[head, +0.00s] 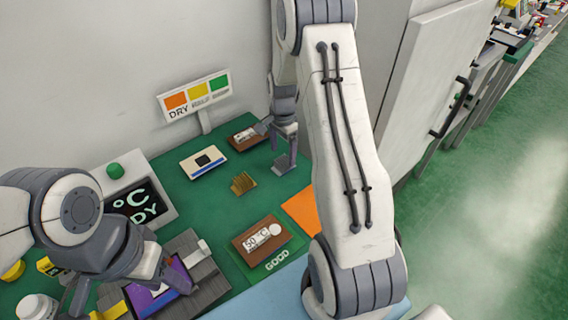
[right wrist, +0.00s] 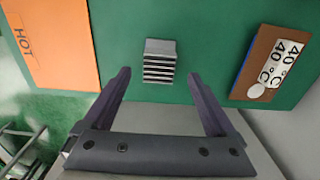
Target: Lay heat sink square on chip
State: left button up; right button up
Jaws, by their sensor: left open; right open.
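A grey finned heat sink (right wrist: 160,62) lies on the green mat in the right wrist view, just ahead of and between my right fingertips. My right gripper (right wrist: 158,76) is open and empty; in the head view it is above the mat's far right (head: 276,146). A brass-coloured ribbed block (head: 242,183) stands left of it; I cannot tell if it is the same piece. The chip (head: 204,160) is a dark square on a pale board (head: 190,170), uncovered. My left gripper (head: 130,299) is open at the lower left, over a purple-faced item.
A brown board marked 40 °C (right wrist: 265,68) lies right of the finned piece, and an orange HOT pad (right wrist: 50,45) lies left. A 50 °C board (head: 250,232) rests on the GOOD pad (head: 284,252). A DRY sign (head: 196,96) stands behind the pale board.

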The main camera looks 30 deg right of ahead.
aim_at(283, 160)
notch_tip(283, 160, down, 5)
jog(key=shift+r+p, duration=0.2)
jog(key=shift+p, duration=0.2)
jog(key=shift+c, duration=0.3)
grip_shut()
jog(key=shift+r, duration=0.1)
